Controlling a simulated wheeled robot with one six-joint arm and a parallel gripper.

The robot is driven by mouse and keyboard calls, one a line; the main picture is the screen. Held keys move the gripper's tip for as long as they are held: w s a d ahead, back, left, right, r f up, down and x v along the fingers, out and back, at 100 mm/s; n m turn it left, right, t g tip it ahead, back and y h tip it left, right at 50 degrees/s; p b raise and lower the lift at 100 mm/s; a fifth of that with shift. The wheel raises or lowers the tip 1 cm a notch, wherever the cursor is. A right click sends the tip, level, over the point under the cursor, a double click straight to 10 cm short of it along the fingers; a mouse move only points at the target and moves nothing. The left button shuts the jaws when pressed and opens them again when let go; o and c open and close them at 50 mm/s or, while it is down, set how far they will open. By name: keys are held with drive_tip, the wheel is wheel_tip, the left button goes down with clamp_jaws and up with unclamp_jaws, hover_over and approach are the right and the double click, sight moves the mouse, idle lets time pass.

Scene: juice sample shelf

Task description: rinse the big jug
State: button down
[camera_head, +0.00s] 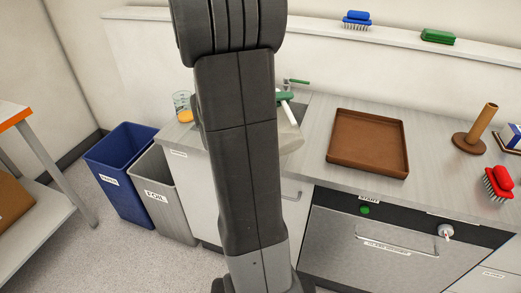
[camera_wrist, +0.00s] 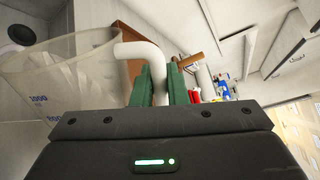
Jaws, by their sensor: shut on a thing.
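The big jug (camera_wrist: 75,70) is translucent, with blue volume marks and a white handle. It fills the left of the wrist view, tilted in that picture. My gripper (camera_wrist: 158,78) has green fingers shut on the jug's handle. A small green-handled tap (camera_head: 298,81) is behind. My arm hides most of the jug and the sink area. I cannot tell if the jug holds liquid.
A glass of orange juice (camera_head: 183,108) stands on the counter left of my arm. A brown tray (camera_head: 340,158), a wooden post (camera_head: 478,130) and a red brush (camera_head: 497,184) are to the right. Blue (camera_head: 122,172) and grey (camera_head: 163,195) bins stand on the floor left.

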drive_tip(key=shift+w+a+n+p, duration=0.35)
drive_tip(key=shift+w+n+p, duration=0.15)
drive_tip(key=shift+w+p, duration=0.15)
idle(1.9)
drive_tip(key=shift+w+a+f+n+g+p, duration=0.15)
drive_tip(key=shift+w+a+f+n+p, duration=0.15)
drive_tip(key=shift+w+p, duration=0.3)
drive_tip(key=shift+w+a+f+n+g+p, duration=0.15)
drive_tip(key=shift+w+a+f+p, duration=0.1)
drive_tip(key=shift+w+p, duration=0.3)
drive_tip(key=shift+w+a+f+n+g+p, duration=0.1)
drive_tip(key=shift+w+a+f+n+p, duration=0.2)
drive_tip(key=shift+p, duration=0.45)
idle(1.5)
drive_tip(key=shift+w+a+f+n+p, duration=0.1)
drive_tip(key=shift+w+n+p, duration=0.2)
drive_tip(key=shift+p, duration=0.35)
drive_tip(key=shift+w+a+f+n+p, duration=0.1)
drive_tip(key=shift+w+p, duration=0.25)
drive_tip(key=shift+p, duration=0.3)
